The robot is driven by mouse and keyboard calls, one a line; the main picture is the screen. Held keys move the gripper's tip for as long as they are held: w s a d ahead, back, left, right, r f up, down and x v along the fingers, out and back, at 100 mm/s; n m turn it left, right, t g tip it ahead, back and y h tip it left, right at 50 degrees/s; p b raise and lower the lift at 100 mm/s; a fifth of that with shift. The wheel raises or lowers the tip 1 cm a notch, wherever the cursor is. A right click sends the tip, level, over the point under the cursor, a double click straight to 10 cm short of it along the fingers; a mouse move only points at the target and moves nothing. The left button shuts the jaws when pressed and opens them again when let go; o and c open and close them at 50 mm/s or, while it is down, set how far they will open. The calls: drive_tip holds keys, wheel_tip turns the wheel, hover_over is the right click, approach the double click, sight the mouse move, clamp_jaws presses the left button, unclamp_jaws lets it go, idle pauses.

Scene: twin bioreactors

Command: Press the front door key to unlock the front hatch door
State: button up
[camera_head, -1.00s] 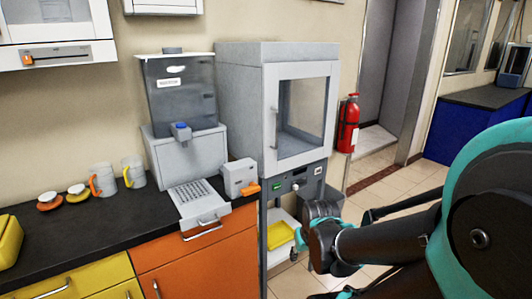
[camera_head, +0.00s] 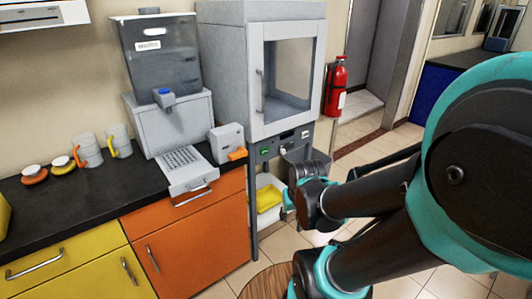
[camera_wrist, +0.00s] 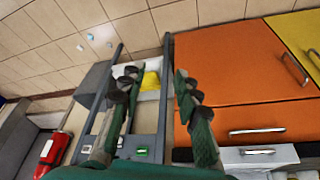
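The grey cabinet (camera_head: 225,90) has a closed front hatch door (camera_head: 290,75) with a large window and a vertical handle at its left. Below the door is a dark control panel (camera_head: 277,148) with a green-lit key (camera_head: 264,151), a small display and another light key (camera_head: 305,134). In the wrist view the panel (camera_wrist: 150,146) lies at the bottom, with the green key (camera_wrist: 142,152) between the fingers' bases in the picture. My gripper (camera_wrist: 155,84) is open and empty, its two fingers apart. In the head view my arm covers the area right of the panel; key labels are unreadable.
A yellow tray (camera_head: 267,196) sits on the shelf under the cabinet. Orange drawers (camera_head: 200,250) and a black counter (camera_head: 90,200) with a dispenser (camera_head: 165,70) and mugs stand left. A red extinguisher (camera_head: 335,88) hangs right. A round wooden top (camera_head: 268,283) is at the bottom.

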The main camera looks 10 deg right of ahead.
drive_tip(key=shift+w+r, duration=0.1)
drive_tip(key=shift+w, duration=0.2)
drive_tip(key=shift+c, duration=1.1)
drive_tip(key=w+m, duration=0.2)
drive_tip(key=w+r+m, duration=0.1)
drive_tip(key=w+m, duration=0.1)
drive_tip(key=w+r+m+y, duration=0.1)
drive_tip(key=w+m, duration=0.1)
drive_tip(key=m, duration=0.1)
drive_tip(key=shift+w+a+r+t, duration=0.15)
drive_tip(key=shift+w+a+t, duration=0.15)
clamp_jaws()
drive_tip(key=w+d+r+m+t+y, duration=0.1)
drive_tip(key=w+d+r+m, duration=0.1)
drive_tip(key=w+m, duration=0.9)
drive_tip(key=w+d+r+m+t+y, duration=0.2)
drive_tip(key=w+d+m, duration=0.1)
drive_tip(key=w+m, duration=0.8)
drive_tip(key=shift+w+d+r+m, duration=0.2)
drive_tip(key=shift+d+r+m, duration=0.2)
drive_tip(key=shift+m, duration=0.3)
drive_tip(key=shift+f, duration=0.1)
